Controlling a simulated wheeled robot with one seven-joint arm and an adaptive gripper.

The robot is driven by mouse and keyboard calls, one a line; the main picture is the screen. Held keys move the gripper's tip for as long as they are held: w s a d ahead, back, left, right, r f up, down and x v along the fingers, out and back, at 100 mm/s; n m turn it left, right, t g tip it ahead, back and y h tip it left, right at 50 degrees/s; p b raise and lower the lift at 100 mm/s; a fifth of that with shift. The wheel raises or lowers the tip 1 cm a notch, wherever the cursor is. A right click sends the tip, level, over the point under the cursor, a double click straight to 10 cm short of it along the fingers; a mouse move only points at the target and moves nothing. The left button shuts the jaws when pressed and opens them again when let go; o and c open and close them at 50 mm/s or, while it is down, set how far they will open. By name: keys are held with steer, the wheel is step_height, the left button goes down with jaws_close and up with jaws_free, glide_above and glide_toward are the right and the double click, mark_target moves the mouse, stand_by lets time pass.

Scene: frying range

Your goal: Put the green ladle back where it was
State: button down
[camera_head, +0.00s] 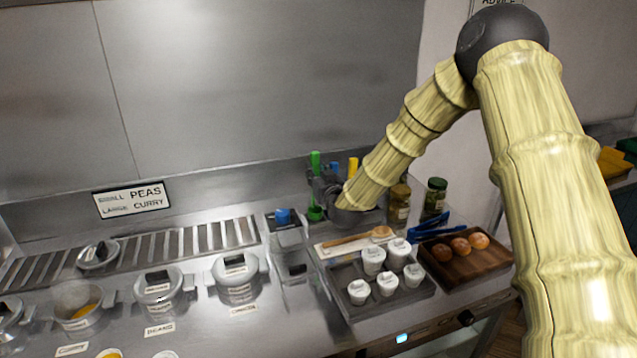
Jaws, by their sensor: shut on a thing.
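The green ladle (315,162) is at the back of the counter, its green handle standing roughly upright. A second green part (315,213) shows just below my gripper; the stretch between is covered by the gripper. My gripper (321,192) is shut on the green ladle, as far as this small view shows. The ladle's bowl cannot be made out, and I cannot tell whether it touches anything. A yellow upright handle (352,166) and a small blue part show just to the right, partly behind my gripper and arm.
A metal container with a blue piece (283,216) stands left of the gripper. A tray (408,302) of white cups, a wooden spoon (357,238), jars (435,197), blue tongs (435,226) and a wooden board (440,270) with buns lie to the right. Lidded pots (158,285) line the left.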

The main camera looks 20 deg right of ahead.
steer(key=shift+a+f, duration=0.15)
steer(key=shift+f, duration=0.25)
steer(key=c, duration=2.2)
jaws_free()
steer(key=shift+w+a+f+p, duration=0.15)
steer(key=shift+f+p, duration=0.1)
steer(key=shift+f, duration=0.35)
steer(key=shift+w+d+f+p, duration=0.1)
steer(key=shift+f+p, duration=0.15)
steer(key=shift+f, duration=0.3)
steer(key=shift+s+f, duration=0.1)
steer(key=shift+f, duration=0.3)
jaws_close()
steer(key=shift+f, duration=0.2)
steer(key=o, duration=1)
jaws_free()
steer(key=shift+s+r, duration=0.1)
steer(key=shift+r, duration=0.15)
